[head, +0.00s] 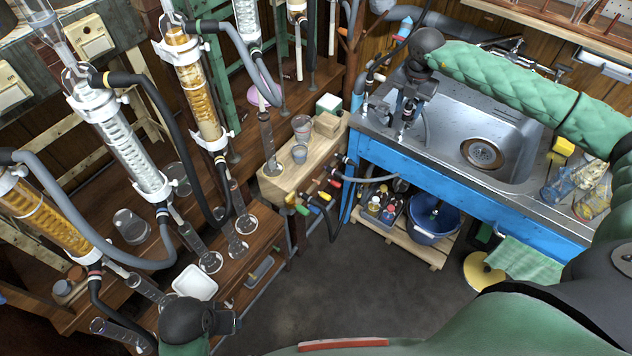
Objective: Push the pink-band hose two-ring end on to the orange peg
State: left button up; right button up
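A manifold with several coloured pegs or hose ends (322,190) sits at the front right of the wooden bench, with red, yellow, green and blue parts. An orange-yellow part (291,199) shows at its left, but I cannot tell whether it is the orange peg. A black hose with a reddish-pink band (95,270) hangs at the lower left; its ring count is too small to read. My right gripper (406,122) points down over the sink's left edge, away from the manifold; its fingers are too small to judge. My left gripper (238,322) is low at the bottom left, apart from the hoses.
Glass condensers (128,150) with looping hoses crowd the left. The sink (482,150) in its blue frame fills the right. A pallet (432,249) carries bottles and a blue bucket (434,222). The grey floor (355,290) in the middle is clear.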

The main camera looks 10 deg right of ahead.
aim_at(410, 103)
grip_shut()
jog(key=shift+r, duration=0.25)
jog(key=shift+r+p, duration=1.05)
jog(key=shift+r, duration=1.7)
